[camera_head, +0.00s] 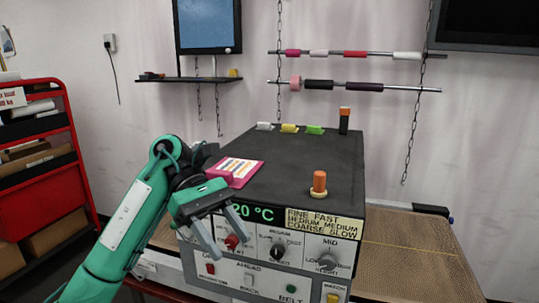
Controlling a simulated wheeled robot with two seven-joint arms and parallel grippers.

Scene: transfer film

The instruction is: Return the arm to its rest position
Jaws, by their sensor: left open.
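My left arm comes in from the lower left, green with black joints. My left gripper (222,232) is open and empty, with its grey fingers pointing down in front of the control panel of the dark machine (285,157). The fingers overlap the panel near a red knob in the picture; I cannot tell whether they touch it. My right gripper is not in view.
On the machine's top lie a pink-edged card (237,170), an orange-topped stamp-like piece (319,183) and several small coloured blocks at the back. A brown mesh belt (415,250) extends right. A red shelf cart (42,185) stands left. Rods with rolls hang behind.

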